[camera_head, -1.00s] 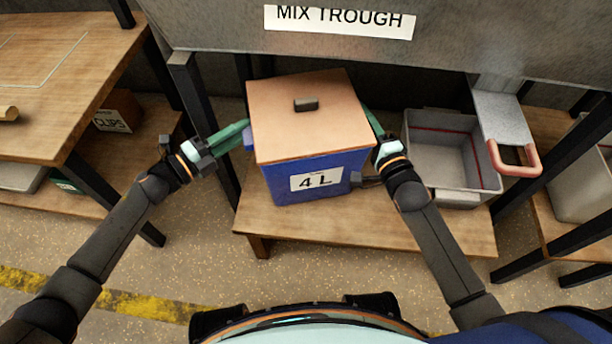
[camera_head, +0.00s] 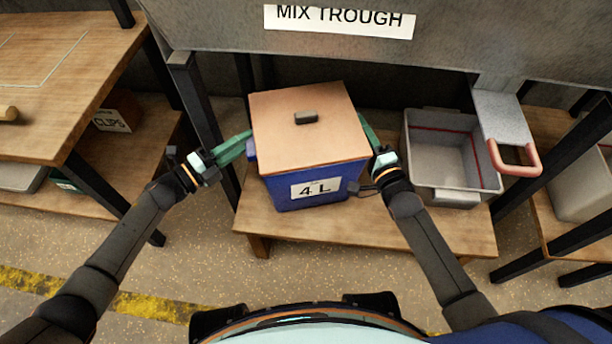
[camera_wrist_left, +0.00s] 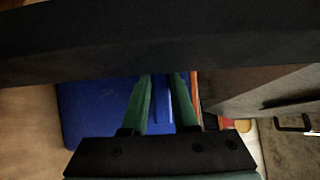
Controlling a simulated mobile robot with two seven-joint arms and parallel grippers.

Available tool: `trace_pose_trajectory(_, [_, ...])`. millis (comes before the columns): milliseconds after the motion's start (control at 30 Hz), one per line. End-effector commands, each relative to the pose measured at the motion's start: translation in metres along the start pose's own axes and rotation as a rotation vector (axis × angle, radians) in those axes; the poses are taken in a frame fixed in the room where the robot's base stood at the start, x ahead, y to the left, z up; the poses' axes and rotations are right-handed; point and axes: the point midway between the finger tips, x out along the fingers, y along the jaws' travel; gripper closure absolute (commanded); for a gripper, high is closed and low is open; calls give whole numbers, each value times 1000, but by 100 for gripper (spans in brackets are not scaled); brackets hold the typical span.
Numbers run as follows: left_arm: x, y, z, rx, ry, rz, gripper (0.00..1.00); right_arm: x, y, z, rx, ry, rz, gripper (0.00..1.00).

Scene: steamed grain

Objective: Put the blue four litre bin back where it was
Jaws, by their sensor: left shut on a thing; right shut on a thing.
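The blue bin (camera_head: 288,194) marked "4 L" has a tan lid (camera_head: 308,134) with a dark knob. It is upright over the low wooden bench under the mix trough; I cannot tell whether its base touches the bench. My left gripper (camera_head: 243,144) is shut on the bin's left side, at a bluish handle. My right gripper (camera_head: 370,140) is shut on the bin's right side, its fingertips partly hidden by the lid. In the left wrist view the green fingers (camera_wrist_left: 160,98) are close together in front of the blue bin wall (camera_wrist_left: 90,115).
The low bench (camera_head: 330,228) has bare wood in front of the bin. A grey open tub (camera_head: 460,196) with a red line inside stands to the right, below a chute with a pink handle (camera_head: 515,168). The mix trough (camera_head: 220,25) overhangs behind. Dark table legs stand at both sides.

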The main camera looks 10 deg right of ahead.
Motion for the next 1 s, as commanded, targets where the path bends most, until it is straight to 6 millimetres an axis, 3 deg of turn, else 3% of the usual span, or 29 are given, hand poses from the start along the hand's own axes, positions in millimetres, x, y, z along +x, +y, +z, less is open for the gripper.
trace_pose_trajectory(67, [1, -1, 1, 0, 0, -10, 100, 2, -2, 0, 1, 0, -13, 100])
trace_pose_trajectory(100, [0, 3, 1, -1, -2, 0, 69, 0, 4, 0, 1, 1, 0, 69])
trace_pose_trajectory(333, [0, 3, 0, 0, -1, 0, 44, 0, 3, 0, 0, 0, 0, 43])
trace_pose_trajectory(800, [-1, 3, 0, 0, 0, 1, 43, 0, 3, 0, 0, 0, 0, 43])
trace_pose_trajectory(1000, [-24, 4, 0, 2, -1, 4, 43, 0, 3, 0, 0, 0, 0, 43])
